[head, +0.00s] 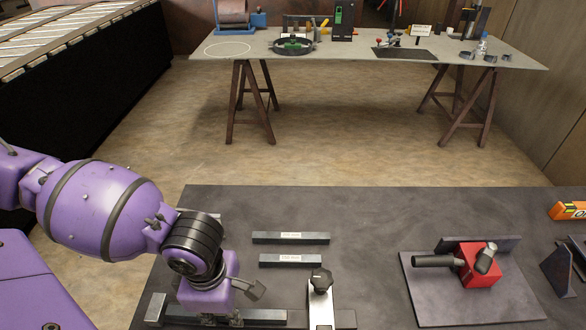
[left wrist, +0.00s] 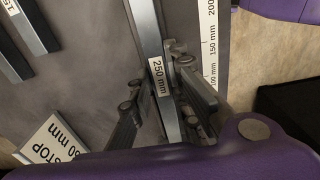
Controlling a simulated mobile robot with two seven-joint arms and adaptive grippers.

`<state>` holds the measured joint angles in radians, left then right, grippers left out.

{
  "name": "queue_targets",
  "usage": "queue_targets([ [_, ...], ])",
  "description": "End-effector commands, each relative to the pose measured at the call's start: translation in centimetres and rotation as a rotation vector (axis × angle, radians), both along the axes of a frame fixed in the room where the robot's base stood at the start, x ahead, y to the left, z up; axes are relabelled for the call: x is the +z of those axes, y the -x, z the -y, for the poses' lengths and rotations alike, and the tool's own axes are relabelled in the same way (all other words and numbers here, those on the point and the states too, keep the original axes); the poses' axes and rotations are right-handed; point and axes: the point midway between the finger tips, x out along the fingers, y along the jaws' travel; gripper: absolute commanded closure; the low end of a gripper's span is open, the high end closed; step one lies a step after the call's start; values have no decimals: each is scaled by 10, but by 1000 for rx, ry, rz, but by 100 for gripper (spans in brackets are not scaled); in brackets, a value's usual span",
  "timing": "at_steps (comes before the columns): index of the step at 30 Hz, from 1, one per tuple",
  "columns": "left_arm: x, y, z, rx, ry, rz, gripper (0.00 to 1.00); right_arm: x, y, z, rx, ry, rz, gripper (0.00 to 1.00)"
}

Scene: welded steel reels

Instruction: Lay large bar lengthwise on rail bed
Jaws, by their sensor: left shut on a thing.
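The large bar, a grey steel bar labelled 250 mm (left wrist: 150,50), runs between the fingers of my left gripper (left wrist: 160,104) in the left wrist view. The gripper is shut on it. In the head view my left gripper (head: 212,312) is low over the near left of the dark table, its fingers mostly hidden by its own body. A dark bar-like length (head: 258,316) shows to its right. A white millimetre scale (left wrist: 209,45) runs beside the bar in the wrist view. I cannot clearly separate the rail bed from the bar, nor tell whether they touch.
Two shorter labelled bars (head: 290,238) (head: 290,260) lie on the dark table (head: 370,215). A silver clamp with a black knob (head: 320,285) stands right of the gripper. A STOP label (left wrist: 52,143) shows at left.

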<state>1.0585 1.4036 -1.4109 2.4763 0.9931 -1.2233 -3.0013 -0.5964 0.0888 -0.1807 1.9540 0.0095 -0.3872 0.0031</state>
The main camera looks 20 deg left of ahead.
Motion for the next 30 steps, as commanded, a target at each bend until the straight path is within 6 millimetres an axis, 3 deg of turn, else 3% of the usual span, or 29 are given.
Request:
queue_targets([
  [22, -4, 0, 0, 0, 1, 1, 100, -1, 1, 0, 0, 0, -2, 60],
  [23, -4, 0, 0, 0, 1, 1, 82, -1, 1, 0, 0, 0, -2, 60],
  [24, -4, 0, 0, 0, 1, 0, 77, -1, 1, 0, 0, 0, -2, 60],
  [27, -4, 0, 0, 0, 1, 0, 64, -1, 1, 0, 0, 0, -2, 60],
  [30, -5, 1, 0, 0, 0, -1, 61, -1, 1, 0, 0, 0, -2, 60],
])
